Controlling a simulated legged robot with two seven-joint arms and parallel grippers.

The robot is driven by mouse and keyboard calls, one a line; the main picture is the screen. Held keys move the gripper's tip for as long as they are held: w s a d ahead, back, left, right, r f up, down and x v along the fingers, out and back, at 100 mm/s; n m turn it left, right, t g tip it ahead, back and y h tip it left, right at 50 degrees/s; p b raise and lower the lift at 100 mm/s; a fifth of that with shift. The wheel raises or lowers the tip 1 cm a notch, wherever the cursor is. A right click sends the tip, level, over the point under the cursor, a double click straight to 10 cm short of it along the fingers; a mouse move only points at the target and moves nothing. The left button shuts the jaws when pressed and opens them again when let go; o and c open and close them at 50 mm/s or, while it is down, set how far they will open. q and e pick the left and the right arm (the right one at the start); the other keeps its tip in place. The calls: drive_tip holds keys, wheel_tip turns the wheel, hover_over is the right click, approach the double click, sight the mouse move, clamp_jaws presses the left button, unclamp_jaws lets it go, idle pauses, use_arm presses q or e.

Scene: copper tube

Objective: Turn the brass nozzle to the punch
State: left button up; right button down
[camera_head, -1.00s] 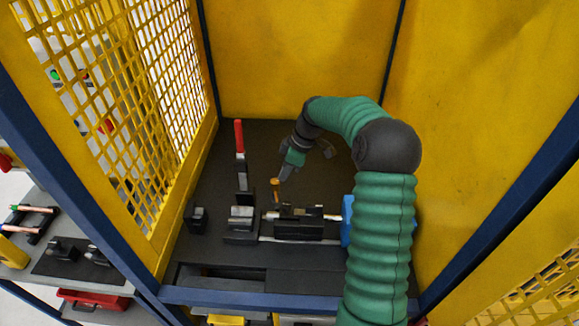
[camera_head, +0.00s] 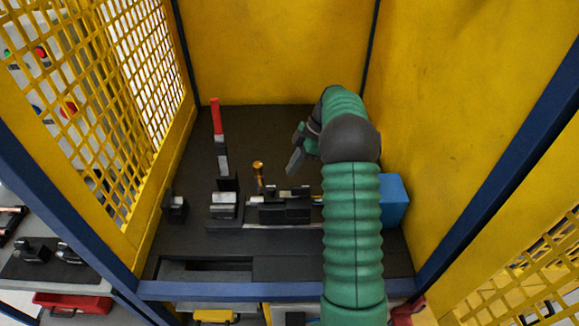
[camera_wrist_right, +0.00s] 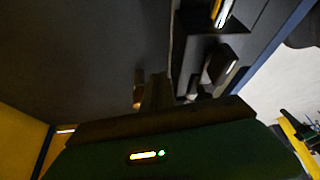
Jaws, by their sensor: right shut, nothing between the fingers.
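The brass nozzle (camera_head: 258,174) stands close to upright at the back of a dark clamp fixture (camera_head: 284,209) on the dark bench in the camera_head view. A silver rod lies level along this fixture. I cannot tell for sure which part is the punch. My right gripper (camera_head: 292,166) is shut and empty, to the right of the nozzle and apart from it, with its tip pointing down. In the camera_wrist_right view the dark fingers (camera_wrist_right: 155,94) show, with a small brownish patch beside them that is too dark to name. My left gripper is not in view.
A red-handled lever (camera_head: 216,120) stands behind a grey block (camera_head: 224,206). A small black block (camera_head: 174,206) is at the left. A blue box (camera_head: 394,200) stands right of my arm. Yellow walls (camera_head: 270,50) enclose the bench. The back of the bench is mostly clear.

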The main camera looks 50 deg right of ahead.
sight(259, 176)
drive_tip(key=x, duration=0.6)
drive_tip(key=shift+a+r+p, duration=0.15)
drive_tip(key=shift+a+p, duration=0.05)
drive_tip(key=shift+p, duration=0.2)
drive_tip(key=w+a, duration=0.1)
drive_tip(key=w+a+p, duration=0.1)
drive_tip(key=shift+w+a, duration=0.25)
drive_tip(key=shift+w, duration=0.05)
drive_tip(key=shift+a, duration=0.25)
